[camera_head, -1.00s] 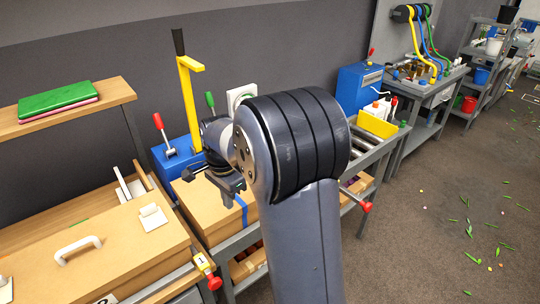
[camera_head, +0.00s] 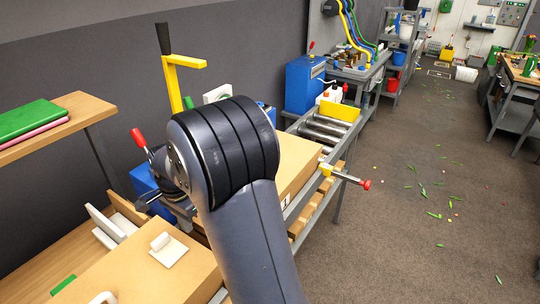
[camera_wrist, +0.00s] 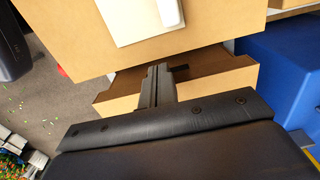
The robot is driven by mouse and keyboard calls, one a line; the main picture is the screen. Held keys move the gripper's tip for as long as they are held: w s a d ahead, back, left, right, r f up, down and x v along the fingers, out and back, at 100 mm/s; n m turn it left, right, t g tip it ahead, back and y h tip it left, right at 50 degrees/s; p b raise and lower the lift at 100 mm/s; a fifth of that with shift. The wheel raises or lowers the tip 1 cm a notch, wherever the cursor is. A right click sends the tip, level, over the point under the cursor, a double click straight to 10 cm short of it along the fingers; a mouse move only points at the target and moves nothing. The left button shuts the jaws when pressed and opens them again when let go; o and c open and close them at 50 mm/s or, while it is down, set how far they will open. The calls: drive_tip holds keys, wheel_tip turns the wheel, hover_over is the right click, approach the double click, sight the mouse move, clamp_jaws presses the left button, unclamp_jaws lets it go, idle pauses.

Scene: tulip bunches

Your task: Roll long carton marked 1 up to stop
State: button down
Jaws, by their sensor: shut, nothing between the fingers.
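A long brown carton (camera_head: 298,163) lies on the roller bench, partly hidden behind my arm. A yellow stop (camera_head: 325,169) with a rod and red knob sits at the bench's front edge by the carton's far end. My gripper (camera_head: 148,202) is left of my arm, mostly hidden by it in the head view. In the wrist view my gripper (camera_wrist: 158,85) is shut and empty. It is in front of a brown carton (camera_wrist: 215,75), with a nearer carton (camera_wrist: 215,20) bearing a white pad above it in the picture. Contact cannot be told.
Bare rollers (camera_head: 328,128) lie beyond the carton, with a yellow bin (camera_head: 340,111) behind. A yellow lever post (camera_head: 173,85) stands at the wall. A carton with a white pad (camera_head: 168,250) is in front left. The floor at right is open, with scattered green bits.

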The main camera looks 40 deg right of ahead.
drive_tip(key=w+d+p, duration=0.2)
drive_tip(key=d, duration=0.6)
drive_tip(key=w+d+p, duration=0.2)
drive_tip(key=w+d, duration=0.1)
drive_tip(key=d, duration=0.5)
drive_tip(key=w+d+p, duration=0.2)
drive_tip(key=w+d, duration=0.1)
drive_tip(key=d, duration=0.5)
drive_tip(key=shift+d+f, duration=0.15)
drive_tip(key=shift+d, duration=0.05)
drive_tip(key=shift+w+d, duration=0.75)
drive_tip(key=shift+d, duration=1.6)
drive_tip(key=shift+w+d, duration=0.75)
drive_tip(key=shift+d, duration=1.6)
drive_tip(key=shift+w+d, duration=0.75)
drive_tip(key=shift+d, duration=1.7)
